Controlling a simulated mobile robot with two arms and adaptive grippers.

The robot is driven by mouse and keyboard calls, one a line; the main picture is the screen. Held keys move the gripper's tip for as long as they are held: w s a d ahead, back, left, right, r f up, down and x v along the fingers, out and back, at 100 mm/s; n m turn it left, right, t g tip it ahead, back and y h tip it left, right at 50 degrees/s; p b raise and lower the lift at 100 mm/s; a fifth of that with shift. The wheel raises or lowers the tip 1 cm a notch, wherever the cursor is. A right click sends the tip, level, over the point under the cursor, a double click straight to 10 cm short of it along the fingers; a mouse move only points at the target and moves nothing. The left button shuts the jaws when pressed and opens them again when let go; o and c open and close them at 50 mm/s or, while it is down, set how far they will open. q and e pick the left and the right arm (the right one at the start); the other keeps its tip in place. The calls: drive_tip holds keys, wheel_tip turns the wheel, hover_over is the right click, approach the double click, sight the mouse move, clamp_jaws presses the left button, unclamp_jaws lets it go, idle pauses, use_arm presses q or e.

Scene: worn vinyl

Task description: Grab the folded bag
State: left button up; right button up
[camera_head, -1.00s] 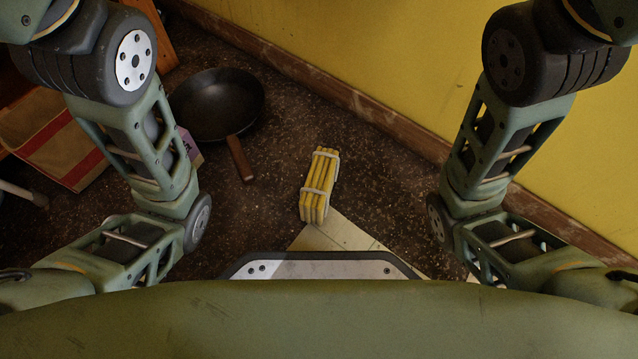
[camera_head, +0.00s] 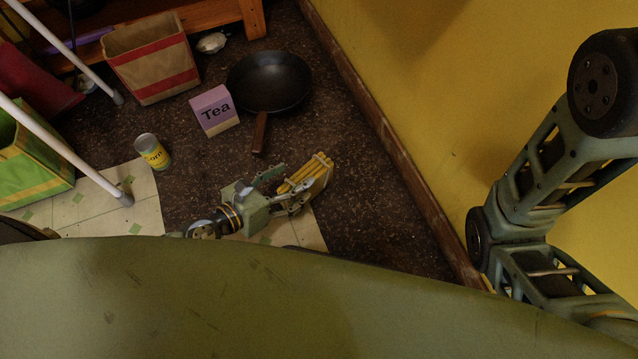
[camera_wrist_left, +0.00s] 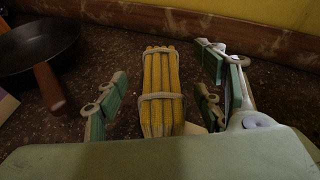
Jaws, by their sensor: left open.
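A yellow, ridged bundle (camera_head: 314,170) bound with pale bands lies on the dark floor. It is the only thing near my gripper, and I cannot tell for sure that it is the folded bag. In the left wrist view the bundle (camera_wrist_left: 160,80) sits centred between the fingers, with a gap on each side. My left gripper (camera_head: 287,191) is open at the bundle's near end, and its fingers (camera_wrist_left: 160,96) also show in the left wrist view. It holds nothing. My right gripper is out of view; only my right arm shows.
A black pan (camera_head: 270,80) lies beyond, its handle pointing toward me. A purple tea box (camera_head: 214,109), a yellow can (camera_head: 152,151), a striped paper bag (camera_head: 150,62) and a green bag (camera_head: 30,165) stand left. A yellow wall (camera_head: 420,90) bounds the right.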

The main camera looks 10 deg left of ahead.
sight(299, 180)
use_arm(q)
drive_tip(key=shift+s+a+f+m+g+y, duration=0.15)
drive_tip(key=shift+s+a+f+m, duration=0.15)
drive_tip(key=shift+s+f, duration=0.25)
drive_tip(key=shift+s+a+f+m+g+y, duration=0.15)
drive_tip(key=shift+s+f+m, duration=0.15)
drive_tip(key=shift+s+f, duration=0.25)
drive_tip(key=shift+x, duration=1.45)
drive_tip(key=x, duration=0.3)
drive_tip(key=b+x, duration=0.1)
drive_tip(key=shift+w+d+r, duration=0.15)
drive_tip(key=shift+w, duration=0.35)
drive_tip(key=c, duration=1.2)
drive_tip(key=shift+r, duration=0.2)
drive_tip(key=shift+c, duration=0.2)
